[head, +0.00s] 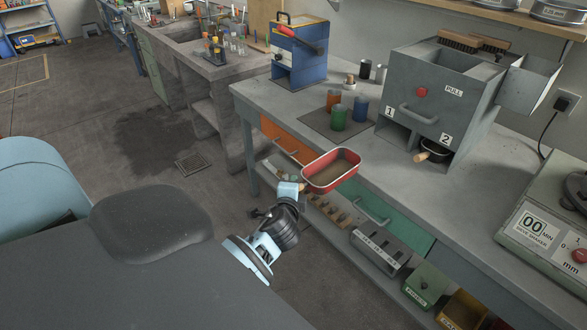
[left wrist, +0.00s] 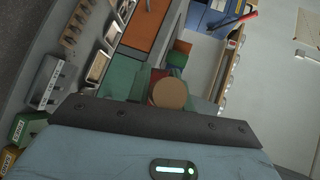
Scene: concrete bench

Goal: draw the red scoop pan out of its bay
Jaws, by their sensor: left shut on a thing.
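The red scoop pan (head: 332,170) is out in front of the bench's front edge, clear of the grey splitter box (head: 440,97). It looks roughly level and has a brownish fill. My left gripper (head: 291,190) is shut at the pan's near left end, where the handle is; the fingers hide most of the handle. In the left wrist view a round tan handle end (left wrist: 170,93) shows just beyond the gripper's dark edge. The box has bays marked 1 and 2; bay 2 holds a dark pan with a wooden handle (head: 424,156). My right gripper is not in view.
Orange, green and blue cups (head: 339,117) stand on a dark mat on the bench (head: 285,98). A blue device (head: 298,50) stands behind them. Below the pan are drawers and a lower shelf with a grey box (head: 380,250). A sieve shaker (head: 550,230) stands at right.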

